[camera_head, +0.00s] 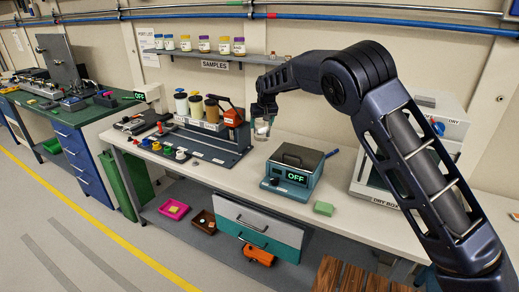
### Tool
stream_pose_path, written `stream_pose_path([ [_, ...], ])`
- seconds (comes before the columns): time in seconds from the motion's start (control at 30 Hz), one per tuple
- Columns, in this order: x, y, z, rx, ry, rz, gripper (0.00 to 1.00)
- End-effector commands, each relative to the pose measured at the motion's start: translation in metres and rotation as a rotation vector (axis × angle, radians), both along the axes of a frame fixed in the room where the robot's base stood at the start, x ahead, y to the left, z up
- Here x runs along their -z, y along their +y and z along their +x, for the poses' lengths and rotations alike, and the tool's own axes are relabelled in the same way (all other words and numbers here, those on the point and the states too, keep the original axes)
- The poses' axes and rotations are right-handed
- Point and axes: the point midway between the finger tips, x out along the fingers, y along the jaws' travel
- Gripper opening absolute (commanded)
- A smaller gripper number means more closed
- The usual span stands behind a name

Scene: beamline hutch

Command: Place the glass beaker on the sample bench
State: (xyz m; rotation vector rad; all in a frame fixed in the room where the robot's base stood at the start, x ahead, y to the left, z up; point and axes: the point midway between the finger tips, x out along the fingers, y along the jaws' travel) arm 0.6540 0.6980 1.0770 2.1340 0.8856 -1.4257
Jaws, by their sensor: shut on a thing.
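The glass beaker (262,128) is small and clear, with something pale showing at its lower part. My gripper (264,112) is shut on it from above and holds it upright over the back part of the sample bench. From this view I cannot tell how much space is between the beaker's base and the bench top. The sample bench (342,198) is a long pale table below the SAMPLES shelf. The gripper's fingers are small and partly hidden by its own body.
A teal device (291,172) reading OFF stands in front of the beaker. A dark board (207,150) with bottles is to its left. A white dry box (372,180) is at the right, partly behind my arm.

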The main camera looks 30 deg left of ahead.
Motion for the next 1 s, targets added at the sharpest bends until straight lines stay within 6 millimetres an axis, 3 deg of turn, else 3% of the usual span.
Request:
stream_pose_path([
  [0.2,0.047,0.0,-0.001,-0.001,0.001,-0.003,0.4],
  [0.4,0.079,0.0,0.0,-0.001,0.0,-0.002,0.4],
  [0.73,0.1,0.0,0.0,-0.001,0.0,-0.001,0.4],
  [1.0,0.132,0.0,0.0,0.001,0.001,0.0,0.4],
])
